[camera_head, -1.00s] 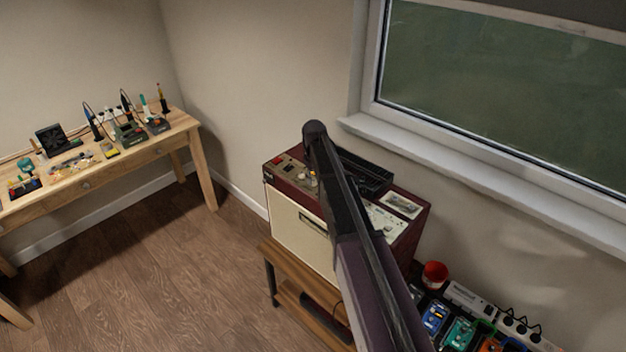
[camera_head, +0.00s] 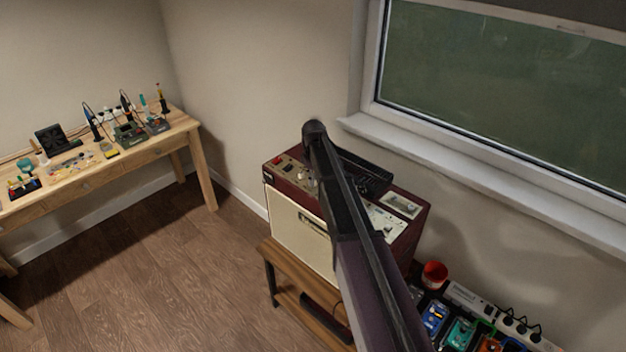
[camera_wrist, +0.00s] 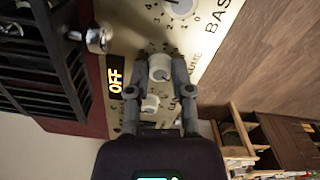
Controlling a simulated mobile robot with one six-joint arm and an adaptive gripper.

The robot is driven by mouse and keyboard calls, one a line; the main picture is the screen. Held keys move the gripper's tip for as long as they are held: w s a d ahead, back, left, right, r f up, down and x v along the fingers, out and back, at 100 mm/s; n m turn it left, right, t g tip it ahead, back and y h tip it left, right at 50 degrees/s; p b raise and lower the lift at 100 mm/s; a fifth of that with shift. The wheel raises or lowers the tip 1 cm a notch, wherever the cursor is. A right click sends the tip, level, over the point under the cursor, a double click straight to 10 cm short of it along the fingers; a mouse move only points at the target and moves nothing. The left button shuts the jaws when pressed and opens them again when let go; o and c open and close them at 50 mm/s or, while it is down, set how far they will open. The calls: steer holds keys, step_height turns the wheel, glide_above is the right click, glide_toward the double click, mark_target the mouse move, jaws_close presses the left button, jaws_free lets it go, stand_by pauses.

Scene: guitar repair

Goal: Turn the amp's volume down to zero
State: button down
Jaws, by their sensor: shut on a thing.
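The amp (camera_head: 298,232) is a dark red box with a cream front on a wooden stand, and its control panel faces up. In the wrist view, a white knob (camera_wrist: 160,68) sits on the cream panel beside lettering that ends in "UME". The fingers of my gripper (camera_wrist: 160,64) lie on both sides of this knob and are shut on it. The knob's pointer is not clear. A second white knob (camera_wrist: 150,104) sits between the fingers, nearer the palm.
A lit "OFF" sign (camera_wrist: 115,80) and a metal switch (camera_wrist: 97,38) are left of the fingers. A large knob (camera_wrist: 181,7) by "BAS" is above. Pedals (camera_head: 459,332) and a red cup (camera_head: 434,274) stand right of the amp. A workbench (camera_head: 100,178) is far left.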

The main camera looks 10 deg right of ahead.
steer(key=shift+s+a, duration=0.1)
steer(key=shift+s, duration=0.05)
steer(key=c, duration=0.5)
jaws_free()
steer(key=shift+r, duration=0.2)
